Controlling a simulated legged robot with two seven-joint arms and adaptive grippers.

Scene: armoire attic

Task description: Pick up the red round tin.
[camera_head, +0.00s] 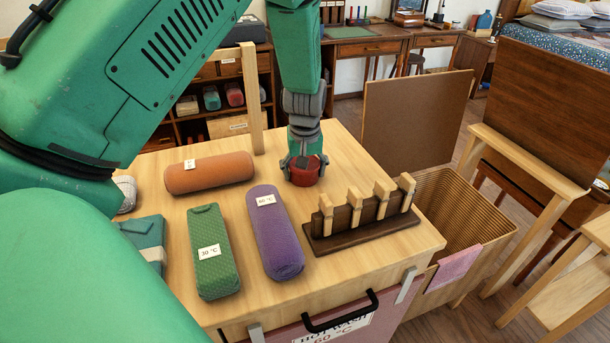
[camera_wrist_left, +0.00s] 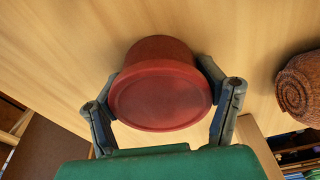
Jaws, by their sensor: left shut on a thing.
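The red round tin (camera_head: 305,172) is near the back edge of the wooden table top (camera_head: 340,150), behind the purple roll. My left gripper (camera_head: 304,163) reaches down over it with a finger on each side. In the left wrist view the red tin (camera_wrist_left: 158,85) sits between the two fingers (camera_wrist_left: 160,95), which press on its sides. The lid faces the camera. I cannot tell whether the tin touches the table. My right gripper is in neither view.
An orange roll (camera_head: 209,173), a green block (camera_head: 212,250) and a purple roll (camera_head: 273,230) lie left and in front of the tin. A dark rack with wooden pegs (camera_head: 362,230) stands to its right. A wicker basket (camera_head: 465,210) is beyond the table's right edge.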

